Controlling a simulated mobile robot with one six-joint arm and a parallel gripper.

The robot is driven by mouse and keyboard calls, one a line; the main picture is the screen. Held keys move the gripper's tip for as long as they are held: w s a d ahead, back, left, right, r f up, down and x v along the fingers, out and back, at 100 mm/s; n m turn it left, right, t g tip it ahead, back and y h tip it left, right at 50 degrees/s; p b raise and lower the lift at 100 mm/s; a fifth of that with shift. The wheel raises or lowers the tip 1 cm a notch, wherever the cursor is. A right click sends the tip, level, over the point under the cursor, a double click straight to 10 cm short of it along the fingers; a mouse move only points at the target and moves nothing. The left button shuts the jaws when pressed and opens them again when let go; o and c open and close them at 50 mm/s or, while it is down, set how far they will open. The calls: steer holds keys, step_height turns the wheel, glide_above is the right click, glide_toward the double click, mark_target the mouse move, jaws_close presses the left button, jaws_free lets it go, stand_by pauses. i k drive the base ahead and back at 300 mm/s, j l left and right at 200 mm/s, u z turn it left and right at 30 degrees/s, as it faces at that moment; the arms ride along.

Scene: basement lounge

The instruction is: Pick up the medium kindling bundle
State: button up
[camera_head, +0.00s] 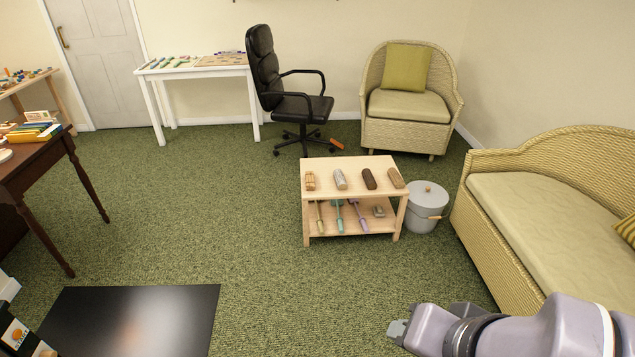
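Several short bundle-like pieces lie in a row on the top of a low light-wood table (322,170) in the middle of the room. From left to right they are a tan banded piece (310,181), a pale grey piece (341,180), a dark brown piece (369,179) and a mid-brown piece (396,178). I cannot tell which is the medium kindling bundle. My gripper (397,329) is at the lower right, well short of the table and pointing left. Its fingers are mostly hidden by its own body, so its opening does not show.
The table's lower shelf holds long-handled tools (339,216) and a small grey block (379,211). A grey lidded bucket (426,208) stands right of the table, beside a wicker sofa (490,235). A black office chair (290,100) stands behind. Green carpet (240,240) left of the table is clear.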

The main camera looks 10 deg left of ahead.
mark_target(308, 176)
steer(key=i+j, duration=0.35)
steer(key=i, duration=0.15)
steer(key=i+j, duration=0.4)
steer(key=i+j+u, duration=0.1)
steer(key=i+j, duration=0.25)
steer(key=i, duration=0.25)
steer(key=i+j, duration=0.35)
steer(key=i, duration=0.15)
steer(key=i+j, duration=0.3)
steer(key=i, duration=0.2)
steer(key=i+j, duration=0.35)
steer(key=i, duration=0.2)
steer(key=i+j+u, duration=0.1)
steer(key=i+j, duration=0.2)
steer(key=i, duration=0.2)
